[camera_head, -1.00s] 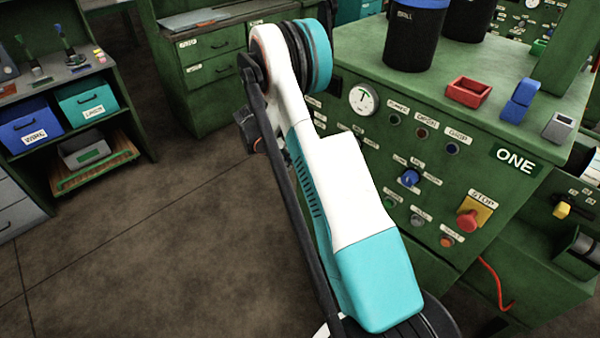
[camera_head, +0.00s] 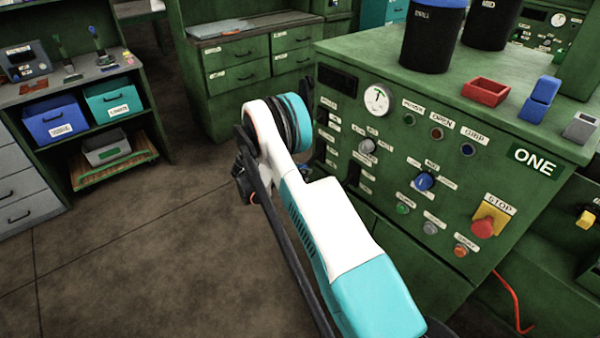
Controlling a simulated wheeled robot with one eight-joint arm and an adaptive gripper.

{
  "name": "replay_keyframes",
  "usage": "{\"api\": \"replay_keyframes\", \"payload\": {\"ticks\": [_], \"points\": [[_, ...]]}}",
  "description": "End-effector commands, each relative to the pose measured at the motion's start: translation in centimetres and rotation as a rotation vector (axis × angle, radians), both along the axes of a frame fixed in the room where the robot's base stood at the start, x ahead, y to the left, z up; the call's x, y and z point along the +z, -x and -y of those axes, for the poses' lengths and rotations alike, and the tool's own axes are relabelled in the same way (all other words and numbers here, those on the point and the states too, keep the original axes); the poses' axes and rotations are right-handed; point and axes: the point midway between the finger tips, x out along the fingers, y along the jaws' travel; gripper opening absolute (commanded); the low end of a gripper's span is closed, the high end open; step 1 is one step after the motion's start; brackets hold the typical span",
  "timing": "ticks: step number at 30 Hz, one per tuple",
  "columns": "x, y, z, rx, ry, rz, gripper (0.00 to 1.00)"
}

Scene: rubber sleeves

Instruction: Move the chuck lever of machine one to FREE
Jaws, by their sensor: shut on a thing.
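Machine one is a green cabinet with a dark ONE plate (camera_head: 535,160) on its front panel. The panel carries a grey knob (camera_head: 367,146), a blue knob (camera_head: 424,181), a round gauge (camera_head: 377,99), lamps, buttons and a red stop button (camera_head: 484,227) on yellow. Small labels are too blurred to read, and I cannot tell which control is the chuck lever. A yellow handle (camera_head: 587,218) shows at the right edge, cut off by the frame. My white and teal arm crosses the panel's left and lower part. My gripper is not clearly visible.
A shelf (camera_head: 95,72) with blue and teal boxes stands at left. Floor between is clear. A red cable (camera_head: 513,300) hangs low right.

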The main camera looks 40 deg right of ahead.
Motion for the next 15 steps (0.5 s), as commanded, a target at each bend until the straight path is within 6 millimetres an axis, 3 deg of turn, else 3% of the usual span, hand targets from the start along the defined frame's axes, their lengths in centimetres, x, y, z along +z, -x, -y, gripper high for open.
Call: {"api": "replay_keyframes", "payload": {"ticks": [13, 14, 15], "points": [[-0.15, -0.02, 0.11, 0.000, 0.008, 0.002, 0.00], [-0.15, -0.02, 0.11, 0.000, 0.008, 0.002, 0.34], [-0.15, -0.02, 0.11, 0.000, 0.008, 0.002, 0.43]]}}
